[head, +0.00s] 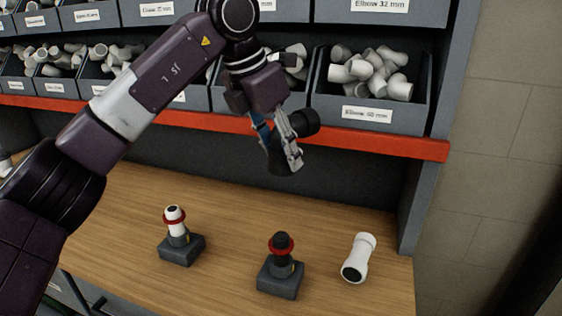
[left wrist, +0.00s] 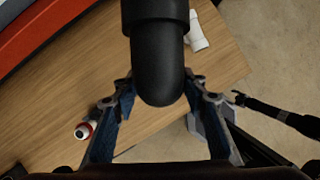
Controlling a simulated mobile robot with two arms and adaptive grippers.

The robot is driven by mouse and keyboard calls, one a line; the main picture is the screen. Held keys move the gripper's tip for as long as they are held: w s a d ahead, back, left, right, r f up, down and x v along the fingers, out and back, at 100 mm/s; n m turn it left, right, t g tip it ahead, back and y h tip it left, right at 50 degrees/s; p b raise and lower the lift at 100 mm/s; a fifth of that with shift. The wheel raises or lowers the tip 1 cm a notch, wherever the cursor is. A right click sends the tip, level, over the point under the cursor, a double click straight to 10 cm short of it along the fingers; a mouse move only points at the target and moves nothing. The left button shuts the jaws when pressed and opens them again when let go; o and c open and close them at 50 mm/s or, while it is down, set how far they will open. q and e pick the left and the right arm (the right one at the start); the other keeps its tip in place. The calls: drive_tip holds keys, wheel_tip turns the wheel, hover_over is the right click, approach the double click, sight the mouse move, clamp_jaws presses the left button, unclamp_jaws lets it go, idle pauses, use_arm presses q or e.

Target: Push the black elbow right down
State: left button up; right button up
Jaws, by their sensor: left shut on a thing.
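A dark base block (head: 280,279) on the bench holds an upright black fitting (head: 281,252) with a red ring. The gripper and elbow are above and apart from it.
Another dark block (head: 181,249) holds a white fitting (head: 175,222) with a red ring. A loose white pipe piece (head: 358,258) lies at the bench's right. Bins of white elbows (head: 370,121) stand on the shelf with a red edge (head: 378,139). The bench's left side is mostly clear.

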use_arm(q)
drive_tip(key=f+p, duration=0.2)
drive_tip(key=w+f+p, duration=0.1)
drive_tip(key=f, duration=0.1)
drive_tip(key=f+p, duration=0.2)
drive_tip(key=shift+w+d+f+p, duration=0.1)
drive_tip(key=shift+w+f+p, duration=0.05)
drive_tip(key=shift+w+p, duration=0.2)
drive_tip(key=p, duration=0.6)
hover_over(280, 236)
wheel_tip(280, 236, down, 8)
drive_tip(key=shift+r, duration=0.1)
drive_tip(key=shift+s+f, duration=0.15)
drive_tip(key=shift+f, duration=0.3)
drive_tip(key=shift+f+b, duration=0.65)
drive_tip(key=shift+f, duration=1.35)
drive_tip(key=shift+f+b, duration=0.95)
drive_tip(key=shift+f, duration=0.1)
drive_tip(key=o, duration=1.3)
drive_tip(key=shift+r, duration=0.1)
